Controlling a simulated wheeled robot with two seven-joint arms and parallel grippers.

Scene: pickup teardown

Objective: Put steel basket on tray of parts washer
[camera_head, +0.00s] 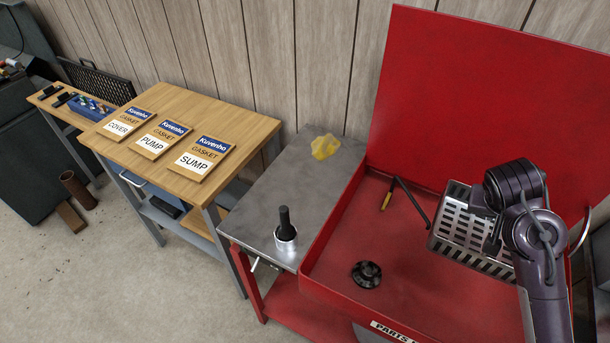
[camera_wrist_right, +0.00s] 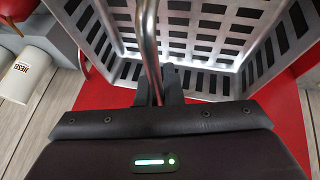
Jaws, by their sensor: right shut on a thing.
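The slotted steel basket (camera_head: 456,240) is at the right side of the red parts washer tray (camera_head: 330,235), its near part hidden behind my right arm. My right gripper (camera_head: 492,240) is over the basket. In the right wrist view my right gripper (camera_wrist_right: 160,85) is shut on the bent metal handle (camera_wrist_right: 149,40) of the steel basket (camera_wrist_right: 225,32). The basket looks slightly tilted in the head view; I cannot tell whether its bottom touches the tray floor. My left gripper is not in view.
The red lid (camera_head: 480,90) stands open behind. On the steel side shelf are a metal cup (camera_head: 286,240) and a yellow rag (camera_head: 325,147). A wooden table (camera_head: 235,128) holds gasket packs.

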